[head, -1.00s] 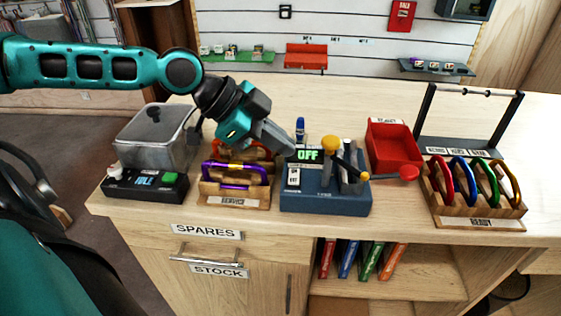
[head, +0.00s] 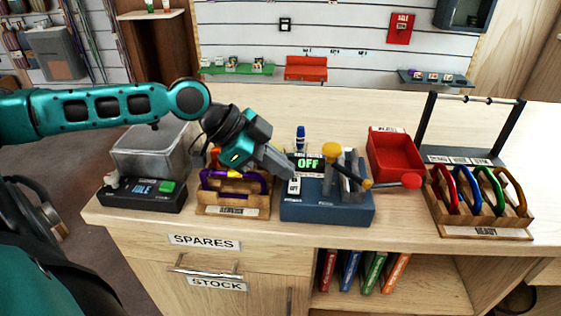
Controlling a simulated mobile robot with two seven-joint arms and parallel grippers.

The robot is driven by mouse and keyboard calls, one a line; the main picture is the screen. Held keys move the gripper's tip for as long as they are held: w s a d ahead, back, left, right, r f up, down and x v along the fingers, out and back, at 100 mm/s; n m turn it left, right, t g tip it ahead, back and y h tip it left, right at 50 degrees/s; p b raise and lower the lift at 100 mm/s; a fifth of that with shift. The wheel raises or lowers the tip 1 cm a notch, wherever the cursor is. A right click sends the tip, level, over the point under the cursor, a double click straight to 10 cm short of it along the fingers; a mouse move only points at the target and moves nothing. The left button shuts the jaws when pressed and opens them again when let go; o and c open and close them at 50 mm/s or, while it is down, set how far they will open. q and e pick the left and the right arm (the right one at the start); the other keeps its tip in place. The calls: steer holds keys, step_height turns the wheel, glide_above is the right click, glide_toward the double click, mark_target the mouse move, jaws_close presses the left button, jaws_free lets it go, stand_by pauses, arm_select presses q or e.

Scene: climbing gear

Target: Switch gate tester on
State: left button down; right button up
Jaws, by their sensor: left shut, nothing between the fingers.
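The gate tester (head: 325,210) is a blue box on the counter. Its small display (head: 309,164) reads OFF in green. A white switch plate (head: 294,187) sits on its left side, below the display. A yellow knob, a metal upright and a lever with a red knob (head: 411,181) stand on its right. My left gripper (head: 287,172) is shut and empty. It points down to the right, with its fingertips at the tester's upper left, just above the switch plate. I cannot tell whether they touch it. My right gripper is not in view.
Left of the tester, a wooden rack (head: 233,210) holds a purple carabiner. Further left is a black box with a green button (head: 166,187) and a clear bin. A red tray (head: 395,155) and a rack of coloured carabiners (head: 480,215) stand to the right. The counter's front strip is clear.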

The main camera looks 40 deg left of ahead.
arm_select(q)
steer(key=shift+w+f+n+g+h, duration=0.1)
steer(key=shift+f+n+g+h, duration=0.05)
steer(key=shift+n+g+h, duration=0.2)
steer(key=shift+a+f, duration=0.25)
steer(key=shift+a, duration=0.15)
steer(key=shift+d+r, duration=0.1)
steer(key=shift+d, duration=0.1)
steer(key=shift+d+r, duration=0.1)
steer(key=shift+r, duration=0.05)
steer(key=shift+s+d+p, duration=0.15)
steer(key=shift+s+p, duration=0.3)
steer(key=shift+p, duration=0.2)
steer(key=shift+s+d+r, duration=0.1)
steer(key=shift+s+d, duration=0.1)
steer(key=shift+s, duration=0.05)
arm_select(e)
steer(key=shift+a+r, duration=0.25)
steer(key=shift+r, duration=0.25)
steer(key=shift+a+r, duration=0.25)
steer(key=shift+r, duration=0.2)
